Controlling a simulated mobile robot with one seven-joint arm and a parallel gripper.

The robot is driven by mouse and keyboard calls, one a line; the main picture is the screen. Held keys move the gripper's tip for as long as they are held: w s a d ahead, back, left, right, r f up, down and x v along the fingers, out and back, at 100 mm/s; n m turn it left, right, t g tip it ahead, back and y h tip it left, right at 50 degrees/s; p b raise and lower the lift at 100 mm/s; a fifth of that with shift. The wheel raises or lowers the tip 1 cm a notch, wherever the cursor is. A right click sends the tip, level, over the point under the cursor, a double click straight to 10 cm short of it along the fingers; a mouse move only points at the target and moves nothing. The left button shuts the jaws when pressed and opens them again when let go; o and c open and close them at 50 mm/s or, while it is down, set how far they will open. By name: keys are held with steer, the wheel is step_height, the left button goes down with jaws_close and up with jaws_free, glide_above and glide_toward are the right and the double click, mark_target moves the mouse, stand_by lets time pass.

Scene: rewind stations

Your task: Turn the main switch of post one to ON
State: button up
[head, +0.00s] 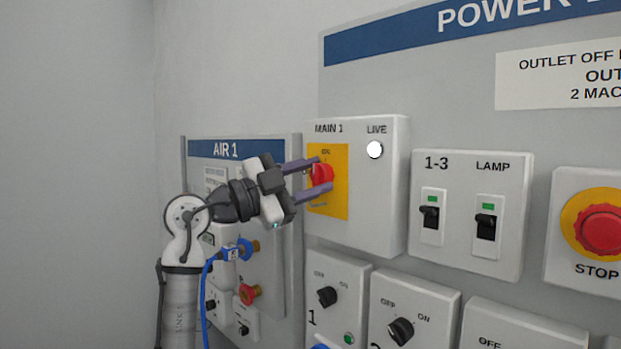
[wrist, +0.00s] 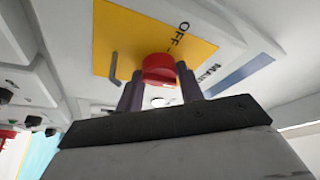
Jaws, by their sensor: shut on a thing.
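The main switch of post one is a red rotary handle (head: 321,175) on a yellow plate (head: 328,205), on the grey box marked MAIN 1 (head: 378,200). My gripper (head: 320,178) reaches it from the left, with its two purple fingers above and below the handle, and is shut on it. In the wrist view the red handle (wrist: 159,68) sits between the fingertips (wrist: 158,78) in front of the yellow plate (wrist: 150,38). An OFF mark shows on that plate. The handle's exact angle is partly hidden by the fingers.
A white LIVE lamp (head: 375,149) sits on the same box. To the right are the 1-3 and LAMP switches (head: 471,215) and a red STOP button (head: 600,229). Rotary OFF/ON switches (head: 327,297) lie below. The AIR 1 panel (head: 240,149) is behind my arm.

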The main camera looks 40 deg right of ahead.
steer(key=o, duration=1)
steer(key=b+v, duration=0.3)
steer(key=v, duration=1.1)
